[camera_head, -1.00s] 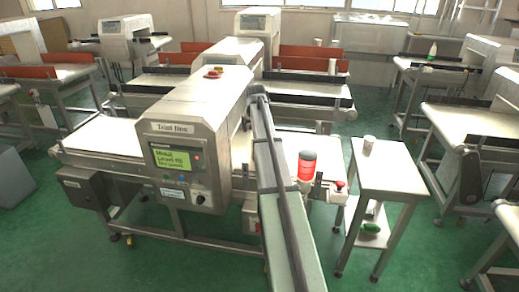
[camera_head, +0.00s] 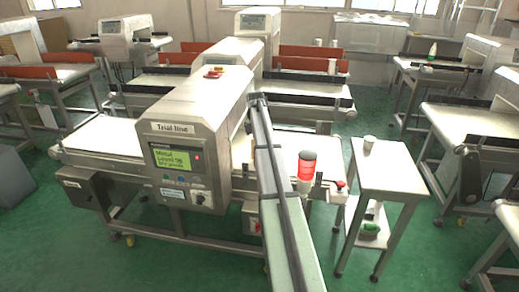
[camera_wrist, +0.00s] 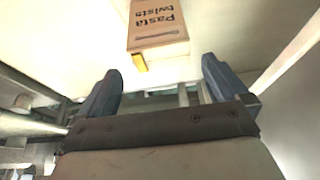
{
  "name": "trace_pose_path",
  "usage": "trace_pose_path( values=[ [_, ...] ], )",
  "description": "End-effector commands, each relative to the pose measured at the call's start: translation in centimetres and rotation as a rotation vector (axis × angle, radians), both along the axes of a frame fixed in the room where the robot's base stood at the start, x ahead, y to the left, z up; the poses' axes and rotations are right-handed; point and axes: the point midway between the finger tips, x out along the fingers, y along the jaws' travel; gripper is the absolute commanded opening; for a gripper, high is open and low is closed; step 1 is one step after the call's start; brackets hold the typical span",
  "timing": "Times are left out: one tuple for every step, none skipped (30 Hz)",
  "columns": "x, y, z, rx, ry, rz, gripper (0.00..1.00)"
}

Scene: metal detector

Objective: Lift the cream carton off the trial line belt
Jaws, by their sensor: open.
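In the wrist view a tan-cream carton (camera_wrist: 158,27) printed "Pasta twists" lies beyond my fingertips on a pale surface, its lettering upside down and its far end cut off by the frame. My gripper (camera_wrist: 162,66) is open, its two blue-grey fingers apart with nothing between them. The carton is slightly left of the middle of the gap. In the head view the "Trial line" machine (camera_head: 183,115) straddles a pale belt (camera_head: 100,138). My arm crosses in front of the belt's right part; the carton and gripper cannot be made out there.
A red lamp with a dark top (camera_head: 306,172) stands at the belt's right end. Other machine lines stand behind.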

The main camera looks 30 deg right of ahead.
Motion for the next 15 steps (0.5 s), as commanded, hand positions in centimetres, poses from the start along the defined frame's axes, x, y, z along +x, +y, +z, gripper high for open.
trace_pose_path(
  values=[
    [0.3, -0.2, -0.8, 0.001, 0.001, 0.0, 1.0],
    [0.3, -0.3, -1.0, 0.001, 0.001, 0.0, 1.0],
    [0.4, -0.4, -1.3, 0.001, 0.001, 0.0, 1.0],
    [0.4, -0.4, -1.5, 0.001, 0.001, 0.0, 1.0],
    [0.5, -0.4, -1.6, 0.0, 0.0, 0.0, 1.0],
    [0.5, -0.5, -1.7, 0.0, 0.0, 0.0, 1.0],
    [0.5, -0.5, -1.8, 0.0, 0.0, 0.0, 1.0],
    [0.5, -0.5, -1.9, 0.0, 0.0, 0.0, 1.0],
    [0.5, -0.5, -2.1, 0.0, 0.0, 0.0, 1.0],
    [0.6, -0.5, -2.3, 0.0, 0.0, 0.0, 1.0],
    [0.6, -0.6, -2.6, 0.0, 0.0, 0.0, 1.0],
    [0.7, -0.6, -3.1, 0.001, 0.001, 0.0, 1.0],
    [0.8, -0.7, -3.5, 0.001, 0.001, 0.0, 1.0],
    [0.8, -0.7, -3.9, 0.001, 0.001, 0.0, 1.0],
    [0.9, -0.8, -4.4, 0.001, 0.001, 0.0, 1.0]
  ],
)
